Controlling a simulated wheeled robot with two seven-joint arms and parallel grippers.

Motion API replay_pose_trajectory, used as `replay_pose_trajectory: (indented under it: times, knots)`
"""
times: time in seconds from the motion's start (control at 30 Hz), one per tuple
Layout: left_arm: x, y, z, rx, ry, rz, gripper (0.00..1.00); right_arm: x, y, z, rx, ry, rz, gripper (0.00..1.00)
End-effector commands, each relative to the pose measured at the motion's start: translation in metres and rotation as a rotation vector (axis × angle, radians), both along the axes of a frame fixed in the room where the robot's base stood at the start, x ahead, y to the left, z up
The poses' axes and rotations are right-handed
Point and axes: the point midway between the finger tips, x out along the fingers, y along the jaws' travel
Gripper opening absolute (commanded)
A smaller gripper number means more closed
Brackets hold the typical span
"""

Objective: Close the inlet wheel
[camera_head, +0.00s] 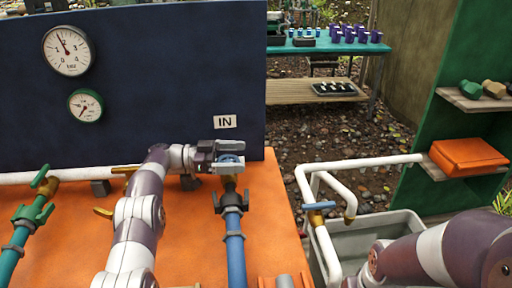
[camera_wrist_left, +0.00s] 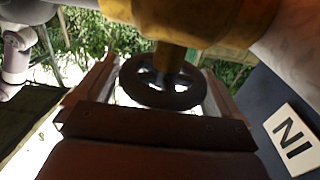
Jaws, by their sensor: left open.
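The inlet wheel (camera_head: 230,159) is a small round handwheel, blue in the head view, just below the white IN label (camera_head: 225,122). It sits on a brass valve body above a blue pipe (camera_head: 235,245). In the left wrist view the wheel (camera_wrist_left: 162,82) looks dark, with spokes and a brass stem behind it. My left gripper (camera_head: 226,158) is open at the wheel, and its fingers stand on either side of the rim in the left wrist view. I cannot tell whether they touch it. My right arm shows at the lower right, with its gripper out of view.
A dark blue panel with two gauges (camera_head: 68,50) stands behind the orange bench top (camera_head: 70,230). A teal pipe with a green-handled valve (camera_head: 33,213) is at the left. White pipes with a blue-handled valve (camera_head: 319,206) run over a grey tub (camera_head: 375,235) at the right.

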Motion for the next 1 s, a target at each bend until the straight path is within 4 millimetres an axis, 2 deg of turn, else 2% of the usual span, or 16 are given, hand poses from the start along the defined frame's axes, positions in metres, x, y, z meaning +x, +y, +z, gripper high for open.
replay_pose_trajectory:
  times: [0.1, 0.5, 0.7, 1.0]
  knots:
    - [0.000, 0.000, 0.030, 0.000, -0.004, 0.000, 0.97, 0.000, 0.000, 0.009, 0.000, 0.000, 0.000, 0.43]
    - [-0.030, -0.078, 0.074, 0.000, -0.001, -0.003, 0.97, 0.000, 0.000, 0.017, 0.000, 0.000, 0.000, 0.43]
    - [-0.040, -0.102, 0.089, -0.001, 0.000, -0.001, 0.97, 0.000, 0.000, 0.019, 0.000, 0.000, 0.000, 0.43]
    - [-0.042, -0.109, 0.092, 0.000, 0.000, 0.000, 0.97, 0.000, 0.000, 0.020, 0.000, 0.000, 0.000, 0.43]
